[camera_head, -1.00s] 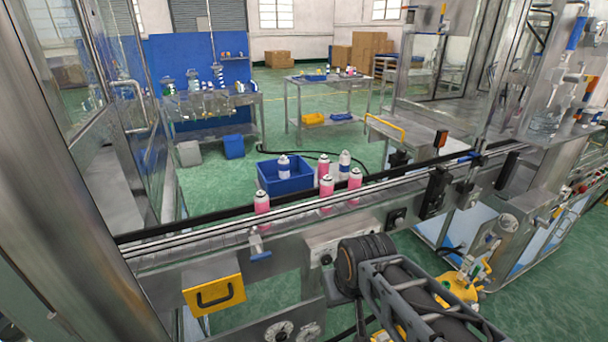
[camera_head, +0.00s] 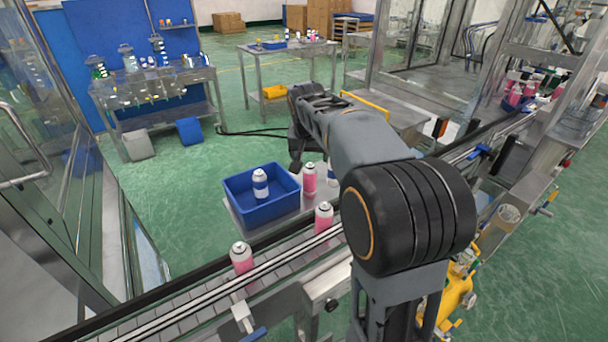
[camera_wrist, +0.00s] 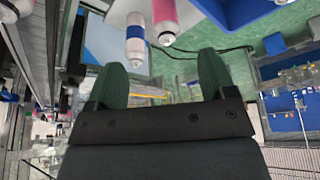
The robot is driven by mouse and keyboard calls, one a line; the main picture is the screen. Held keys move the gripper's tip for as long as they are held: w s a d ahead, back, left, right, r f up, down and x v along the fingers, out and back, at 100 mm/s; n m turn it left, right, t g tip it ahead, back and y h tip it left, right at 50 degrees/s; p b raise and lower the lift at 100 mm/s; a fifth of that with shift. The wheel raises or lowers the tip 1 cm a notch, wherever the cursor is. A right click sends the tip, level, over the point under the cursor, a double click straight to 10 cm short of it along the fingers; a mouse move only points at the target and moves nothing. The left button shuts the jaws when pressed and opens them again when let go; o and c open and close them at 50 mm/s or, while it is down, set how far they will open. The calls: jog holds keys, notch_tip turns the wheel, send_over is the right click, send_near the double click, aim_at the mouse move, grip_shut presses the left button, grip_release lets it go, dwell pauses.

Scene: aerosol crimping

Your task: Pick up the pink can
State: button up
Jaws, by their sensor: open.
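Two pink cans with silver tops stand upright on the conveyor, one at the near left (camera_head: 242,258) and one beside my arm (camera_head: 324,217). Another pink can (camera_head: 309,180) stands on the small table behind the conveyor, right of the blue bin. A white can with a blue band (camera_head: 332,175) beside it is partly hidden by my arm. My gripper's fingers (camera_wrist: 161,62) are open and empty in the wrist view. That view appears upside down, with a pink can (camera_wrist: 172,22) and a white-and-blue can (camera_wrist: 135,45) beyond the fingertips, apart from them.
The blue bin (camera_head: 236,208) holds a white-and-blue can (camera_head: 260,185). The conveyor rail (camera_head: 200,303) runs diagonally in front. More pink cans (camera_head: 515,92) are on the machine at far right. A steel table (camera_head: 232,48) stands behind. Green floor between is free.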

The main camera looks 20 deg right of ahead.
aim_at(310, 169)
jog(key=w+f, duration=0.1)
jog(key=f, duration=0.1)
jog(key=w+d+f, duration=0.1)
jog(key=w+f, duration=0.1)
jog(key=w+d+f, duration=0.1)
jog(key=f, duration=0.1)
jog(key=shift+w+d+f+p, duration=0.15)
jog(key=shift+w+p, duration=0.1)
jog(key=shift+p, duration=0.05)
jog(key=shift+p+x, duration=0.7)
jog(key=shift+x, duration=2.55)
jog(key=shift+w, duration=0.15)
jog(key=shift+c, duration=0.2)
jog(key=c, duration=1.2)
